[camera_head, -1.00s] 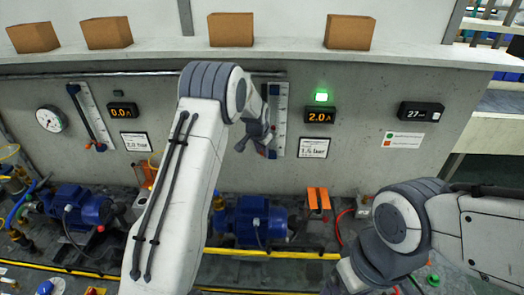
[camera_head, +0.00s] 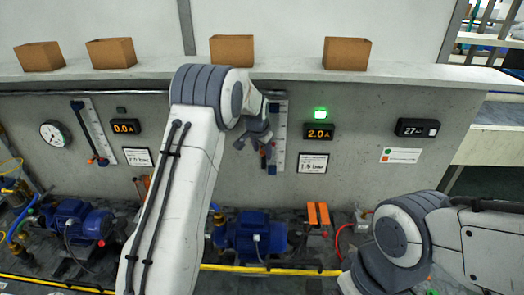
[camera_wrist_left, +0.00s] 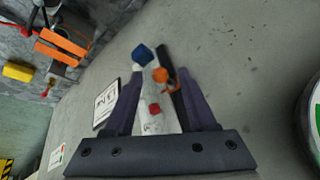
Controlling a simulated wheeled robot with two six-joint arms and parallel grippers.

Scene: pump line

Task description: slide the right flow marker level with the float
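The right flow gauge is a pale upright scale (camera_head: 280,128) with blue end blocks on the wall. A dark rail runs beside it. My left gripper (camera_head: 262,142) is in front of the gauge, partly covering it. In the left wrist view the open gripper (camera_wrist_left: 160,98) has its fingers either side of the scale (camera_wrist_left: 148,90). An orange piece, apparently the flow marker (camera_wrist_left: 160,75), sits between the fingertips, reaching to the dark rail (camera_wrist_left: 168,62). A red piece, apparently the float (camera_wrist_left: 155,108), lies on the scale, at a different height. My right gripper is out of view.
A lit green lamp (camera_head: 320,113) and a 2.0 A display (camera_head: 318,132) are right of the gauge. Several brown boxes stand on the ledge (camera_head: 280,71) above. A blue pump (camera_head: 250,235) and orange part (camera_head: 317,214) are below. The left gauge (camera_head: 92,130) is apart.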

